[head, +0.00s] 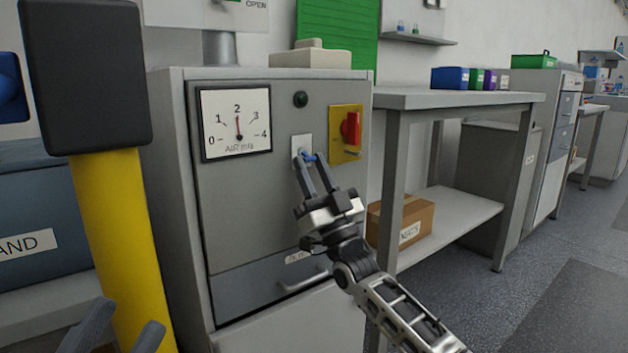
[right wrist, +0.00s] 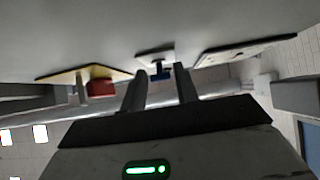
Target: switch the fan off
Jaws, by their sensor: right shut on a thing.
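A grey cabinet (head: 225,160) stands ahead with an air gauge (head: 236,122), its needle near 2. I cannot tell the switch's position.
A yellow post (head: 120,230) stands at the left. A workbench (head: 450,99) with a cardboard box (head: 412,211) below is right.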

